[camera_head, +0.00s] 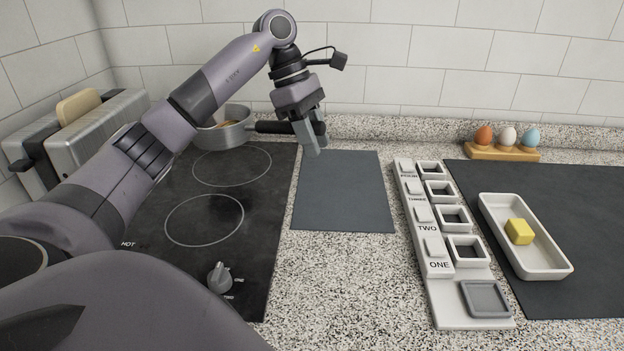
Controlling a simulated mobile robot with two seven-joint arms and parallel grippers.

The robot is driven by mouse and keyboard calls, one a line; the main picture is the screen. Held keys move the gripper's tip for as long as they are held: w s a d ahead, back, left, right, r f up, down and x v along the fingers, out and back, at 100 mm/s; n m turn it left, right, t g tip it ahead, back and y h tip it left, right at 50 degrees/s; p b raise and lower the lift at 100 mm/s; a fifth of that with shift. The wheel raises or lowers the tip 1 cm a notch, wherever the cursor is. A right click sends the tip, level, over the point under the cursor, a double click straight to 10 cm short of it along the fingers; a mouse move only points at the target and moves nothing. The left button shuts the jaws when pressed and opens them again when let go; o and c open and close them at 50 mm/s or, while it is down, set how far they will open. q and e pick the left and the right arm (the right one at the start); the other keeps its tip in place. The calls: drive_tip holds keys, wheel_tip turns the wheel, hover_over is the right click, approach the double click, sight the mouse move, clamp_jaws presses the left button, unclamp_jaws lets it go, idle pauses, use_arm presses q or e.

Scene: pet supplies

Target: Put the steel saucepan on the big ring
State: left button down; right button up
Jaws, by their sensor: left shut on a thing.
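The steel saucepan (238,132) is at the back of the black hob, partly hidden behind my left arm. Something brownish shows inside it. Its black handle (272,127) points right. My left gripper (312,140) is shut on the handle near its far end. I cannot tell whether the pan's base touches the surface. Two ring outlines show clearly on the hob: a back ring (232,184), just in front of the pan, and a front ring (204,245). My right gripper is not in view.
A toaster (88,145) with bread stands left. A hob knob (220,277) is in front. A dark grey mat (343,195) lies clear right of the hob. Further right are a labelled white rack (447,308), a white dish (545,266) with a yellow block, and an egg holder (502,153).

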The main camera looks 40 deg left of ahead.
use_arm(q)
wheel_tip(320, 180, down, 8)
drive_tip(key=shift+f, duration=0.2)
drive_tip(key=c, duration=0.8)
unclamp_jaws()
drive_tip(key=shift+f, duration=0.1)
drive_tip(key=v, duration=1.2)
